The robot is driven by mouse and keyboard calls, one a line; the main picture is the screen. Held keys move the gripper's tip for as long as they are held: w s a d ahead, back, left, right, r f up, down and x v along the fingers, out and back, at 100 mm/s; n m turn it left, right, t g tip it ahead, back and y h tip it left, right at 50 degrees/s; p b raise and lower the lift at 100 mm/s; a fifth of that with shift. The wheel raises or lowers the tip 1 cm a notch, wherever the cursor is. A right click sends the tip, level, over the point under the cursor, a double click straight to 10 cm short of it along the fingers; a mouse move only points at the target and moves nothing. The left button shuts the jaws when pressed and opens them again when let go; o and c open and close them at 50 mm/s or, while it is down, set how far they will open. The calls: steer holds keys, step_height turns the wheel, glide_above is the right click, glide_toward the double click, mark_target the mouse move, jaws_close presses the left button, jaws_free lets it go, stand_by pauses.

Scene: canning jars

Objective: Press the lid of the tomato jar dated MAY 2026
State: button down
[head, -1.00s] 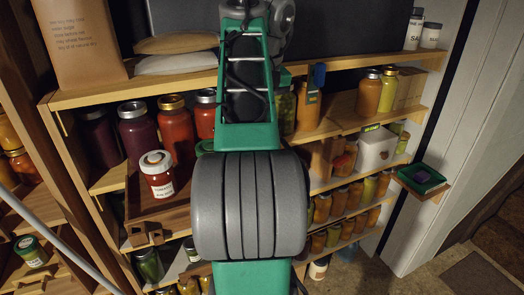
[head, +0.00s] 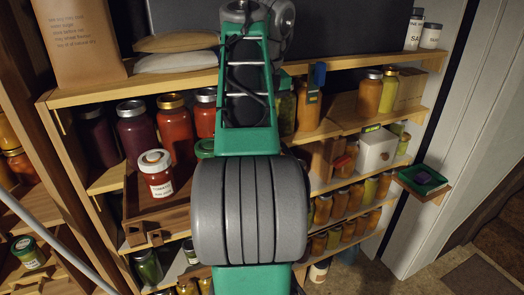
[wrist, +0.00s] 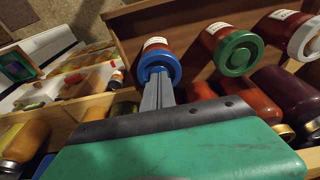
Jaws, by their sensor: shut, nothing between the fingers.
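In the wrist view three red jars stand in a row: one with a blue lid (wrist: 158,68), one with a green lid (wrist: 238,53) and one with a white lid (wrist: 305,40). The white-lidded jar (head: 158,178) shows in the head view with a tomato label; its date is too small to read. Part of the green lid (head: 205,148) shows beside my arm, which hides the blue-lidded jar. My gripper (wrist: 157,80) is shut and empty, its fingertips over the near part of the blue lid. I cannot tell whether they touch it.
The jars stand in a wooden tray (head: 172,208) on the shelf. Dark and red jars (head: 138,133) stand close behind. More jars fill the shelves to the right, near a white box (head: 376,150). A green tray (head: 421,178) is on the right ledge.

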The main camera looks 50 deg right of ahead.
steer(key=p+v, duration=0.4)
steer(key=w+p+v, duration=0.1)
steer(key=p+v, duration=0.1)
steer(key=shift+d+r, duration=0.3)
steer(key=shift+r, duration=0.2)
stand_by(0.6)
